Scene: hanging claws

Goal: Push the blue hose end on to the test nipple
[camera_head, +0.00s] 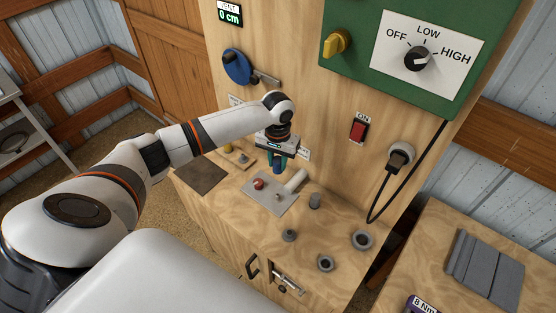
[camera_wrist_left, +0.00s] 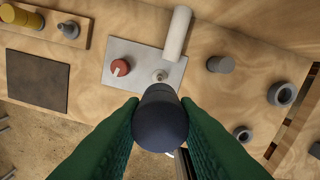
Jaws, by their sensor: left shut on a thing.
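My left gripper (camera_head: 278,158) is shut on the dark blue hose end (camera_head: 278,168). In the left wrist view the hose end (camera_wrist_left: 160,122) sits between the two green fingers (camera_wrist_left: 160,108), its rounded dark end facing the camera. The test nipple (camera_wrist_left: 161,75) is a small metal stub on a grey plate (camera_wrist_left: 142,58), just beyond the hose end in that view. In the head view the nipple (camera_head: 278,197) stands nearer the bench front than the hose end, and the two look apart. The height of the gap is unclear. My right gripper is not in view.
A dark mat (camera_head: 201,175) lies left. The wooden panel (camera_head: 318,100) rises behind the bench.

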